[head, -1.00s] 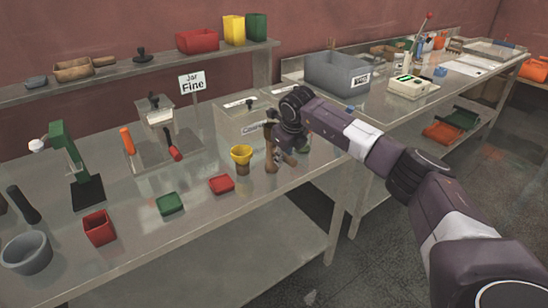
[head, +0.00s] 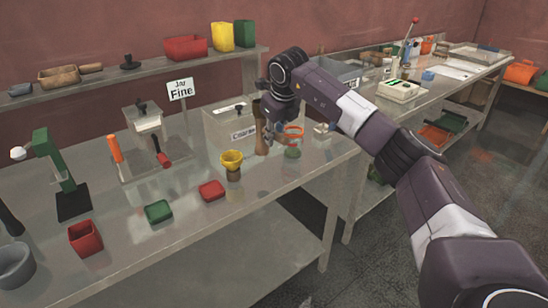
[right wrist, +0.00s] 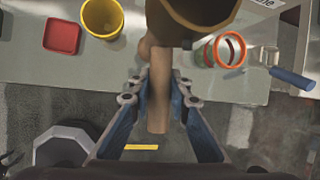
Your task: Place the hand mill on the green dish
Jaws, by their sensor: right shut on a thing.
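The hand mill, a brown wooden piece (head: 261,128), is at my right gripper (head: 272,135) over the right end of the near bench. In the right wrist view, the right gripper (right wrist: 160,85) is shut on a light brown rod-like part (right wrist: 158,108), with a wider dark brown part (right wrist: 198,10) beyond it. The arm hides some of it, and I cannot tell whether it touches the bench. The green dish (head: 158,211), small and square, lies empty near the bench's front edge, left of the gripper. My left gripper is not in view.
A red dish (head: 211,190) and a yellow cup (head: 232,161) on a brown base stand between the mill and the green dish. An orange ring-topped holder (head: 294,133) is just right of the mill.

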